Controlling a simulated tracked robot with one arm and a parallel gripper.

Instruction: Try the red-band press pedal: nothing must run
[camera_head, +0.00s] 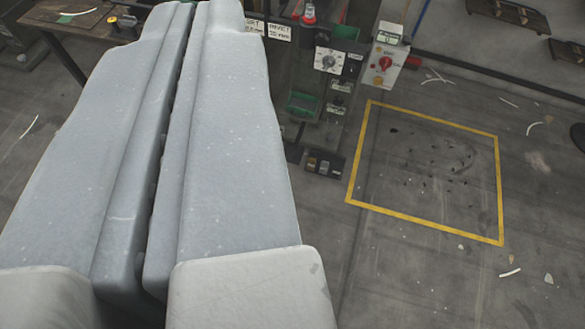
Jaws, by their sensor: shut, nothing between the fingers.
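My gripper (190,8) fills the left of the view. Its two large pale grey fingers lie side by side, with only a thin dark seam between them and nothing held. A dark press (318,110) stands just right of the fingers, partly hidden by them. It carries a white dial plate (330,61), a green tray (303,104) and a red-topped part (309,14). A low dark block with small metallic pieces (322,163) sits at its foot; I cannot tell whether this is the pedal. No red band shows clearly. The fingertips are apart from that block in the picture.
A grey box with a red rotary knob (385,64) stands right of the press. A yellow floor frame (425,113) encloses bare floor with dark specks. A workbench (70,18) is at the upper left. The floor at right is mostly clear, with scattered scraps.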

